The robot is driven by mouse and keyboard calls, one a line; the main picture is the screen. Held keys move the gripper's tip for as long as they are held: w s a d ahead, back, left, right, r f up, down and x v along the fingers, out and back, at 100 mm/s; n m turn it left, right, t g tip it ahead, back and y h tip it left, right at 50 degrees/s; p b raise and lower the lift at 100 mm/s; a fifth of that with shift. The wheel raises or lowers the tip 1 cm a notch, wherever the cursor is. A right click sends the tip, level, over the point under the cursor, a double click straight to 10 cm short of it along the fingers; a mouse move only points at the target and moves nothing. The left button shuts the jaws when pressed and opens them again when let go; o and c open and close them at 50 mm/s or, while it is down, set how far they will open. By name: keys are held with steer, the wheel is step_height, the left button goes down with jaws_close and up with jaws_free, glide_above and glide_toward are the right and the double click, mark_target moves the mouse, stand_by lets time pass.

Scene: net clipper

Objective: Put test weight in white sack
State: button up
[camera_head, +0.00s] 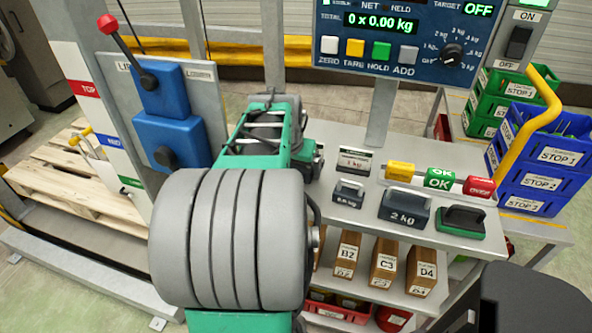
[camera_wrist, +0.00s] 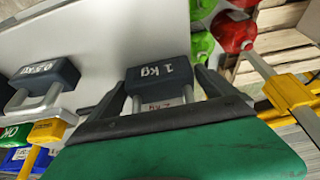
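In the wrist view, a dark block marked 1 kg (camera_wrist: 160,73) with a grey metal handle lies straight ahead of my gripper (camera_wrist: 162,88). The dark fingers stand wide apart, one on each side of the block and handle. I see no clear grip on it. In the head view my grey and green arm hides the gripper and the 1 kg weight. The 0.5 kg weight (camera_head: 348,193) and the 2 kg weight (camera_head: 404,212) stand on the grey shelf top. I cannot make out a white sack in either view.
A scale display (camera_head: 375,20) reads 0.00 kg. Yellow, green and red marker blocks (camera_head: 438,179) lie on the shelf. A green-black item (camera_head: 463,220) sits at its front right. Labelled brown boxes (camera_head: 384,265) stand below. Blue crates (camera_head: 550,155) are right; a wooden pallet (camera_head: 75,180) is left.

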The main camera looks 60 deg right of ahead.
steer(key=c, duration=1.8)
steer(key=shift+r, duration=0.2)
steer(key=shift+c, duration=0.2)
